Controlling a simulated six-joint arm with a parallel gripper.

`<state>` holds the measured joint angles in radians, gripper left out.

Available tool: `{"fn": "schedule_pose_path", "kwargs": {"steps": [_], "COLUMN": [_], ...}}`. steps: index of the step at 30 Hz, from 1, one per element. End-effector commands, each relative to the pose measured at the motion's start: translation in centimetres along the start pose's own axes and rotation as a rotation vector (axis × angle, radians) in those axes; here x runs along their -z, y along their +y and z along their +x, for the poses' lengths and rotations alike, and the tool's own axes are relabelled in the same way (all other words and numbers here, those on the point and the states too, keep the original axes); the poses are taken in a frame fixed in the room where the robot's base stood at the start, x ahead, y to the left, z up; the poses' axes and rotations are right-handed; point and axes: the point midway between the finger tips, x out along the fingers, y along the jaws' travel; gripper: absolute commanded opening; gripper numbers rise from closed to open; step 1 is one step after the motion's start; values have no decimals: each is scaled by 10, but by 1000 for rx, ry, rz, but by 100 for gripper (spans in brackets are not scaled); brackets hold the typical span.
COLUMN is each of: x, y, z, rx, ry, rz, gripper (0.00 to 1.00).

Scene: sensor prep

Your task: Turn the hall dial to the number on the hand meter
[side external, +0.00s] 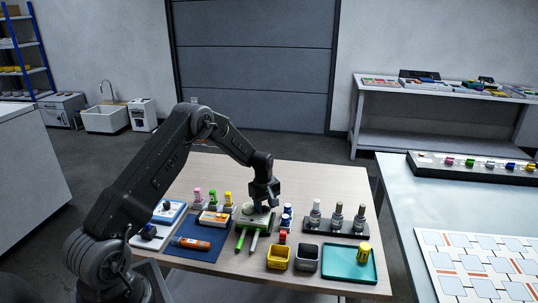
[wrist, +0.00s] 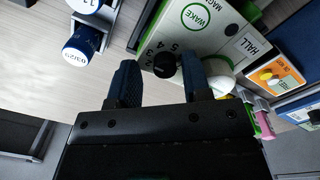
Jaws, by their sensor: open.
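The hall box, white and green with a green-ringed WAKE button, lies below my gripper (side external: 262,204) in the side external view (side external: 250,223). In the wrist view its panel (wrist: 222,42) carries the word HALL and a black dial (wrist: 165,66) with printed numbers beside it. My open gripper (wrist: 158,64) has one finger on each side of the dial; contact cannot be told. I cannot read the dial's setting. An orange-and-white device (side external: 213,218) and an orange handheld (side external: 191,242) lie to the left; I cannot tell which is the hand meter, and no number is readable.
A yellow bin (side external: 278,257), a dark bin (side external: 306,257) and a teal tray (side external: 350,263) stand to the right. Small blue-capped bottles (side external: 286,213) stand close beside the gripper. A blue mat (side external: 184,255) is at left.

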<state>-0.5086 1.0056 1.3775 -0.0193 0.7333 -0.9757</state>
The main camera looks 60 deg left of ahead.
Motion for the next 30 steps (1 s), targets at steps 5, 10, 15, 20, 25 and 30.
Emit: {"fn": "schedule_pose_path", "kwargs": {"steps": [5,10,15,20,25,30], "x": [-2,-2,-1,-1,-1,-1], "y": [-3,-2,-1,0,0,0], "z": [3,2,-36,-67,-99,-132], "rx": [12,10,3,2,2,1], "ry": [-1,6,8,8,8,9], "rz": [-204,-401,-390,-389,-388,-388], "gripper": [48,48,48,48,48,48]}}
